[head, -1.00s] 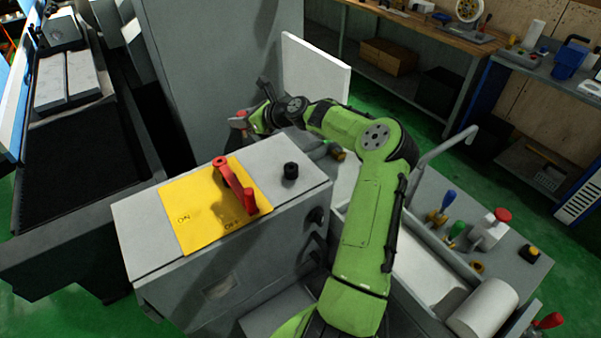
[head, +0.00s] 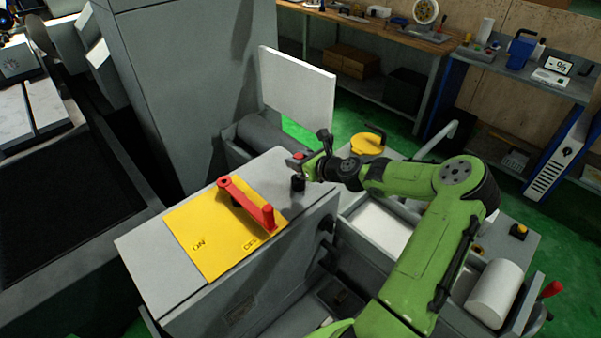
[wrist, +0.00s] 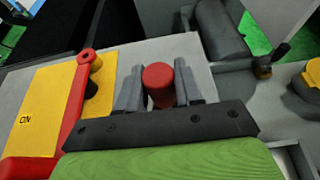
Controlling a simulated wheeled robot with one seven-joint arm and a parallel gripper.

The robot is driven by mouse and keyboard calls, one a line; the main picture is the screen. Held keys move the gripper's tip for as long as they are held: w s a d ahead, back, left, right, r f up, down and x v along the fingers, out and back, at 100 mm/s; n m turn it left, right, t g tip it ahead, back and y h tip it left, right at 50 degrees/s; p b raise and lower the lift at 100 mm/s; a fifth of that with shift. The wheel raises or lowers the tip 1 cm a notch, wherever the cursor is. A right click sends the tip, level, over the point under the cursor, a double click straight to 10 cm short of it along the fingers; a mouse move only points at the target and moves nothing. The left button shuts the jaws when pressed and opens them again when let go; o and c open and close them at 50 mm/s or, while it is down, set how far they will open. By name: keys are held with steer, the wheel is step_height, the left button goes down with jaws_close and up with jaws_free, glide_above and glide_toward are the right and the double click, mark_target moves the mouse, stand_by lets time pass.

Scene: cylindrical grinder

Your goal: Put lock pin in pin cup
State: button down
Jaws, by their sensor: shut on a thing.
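My gripper (head: 306,166) is shut on the red-headed lock pin (head: 299,156). In the wrist view the red head of the pin (wrist: 158,78) sits between the two grey fingers of my gripper (wrist: 158,92); its lower part is hidden. The pin cup, a small black cylinder (head: 298,183), stands on the grey cabinet top near its far right edge. The held pin is just above the cup in the head view; I cannot tell whether they touch. The cup is hidden in the wrist view.
A yellow ON/OFF plate (head: 205,235) with a red lever (head: 246,202) lies left of the cup. A white panel (head: 297,85) stands behind the cabinet. A yellow round object (head: 368,143) sits right of my gripper. The grey cabinet top (head: 150,245) is clear at the left.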

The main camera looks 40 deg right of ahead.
steer(key=f, duration=0.3)
steer(key=shift+a, duration=0.25)
steer(key=shift+d+f, duration=0.1)
steer(key=shift+f, duration=0.15)
steer(key=c, duration=0.7)
jaws_free()
steer(key=shift+c, duration=0.2)
steer(key=shift+r, duration=0.25)
steer(key=v, duration=1.2)
steer(key=shift+f, duration=0.2)
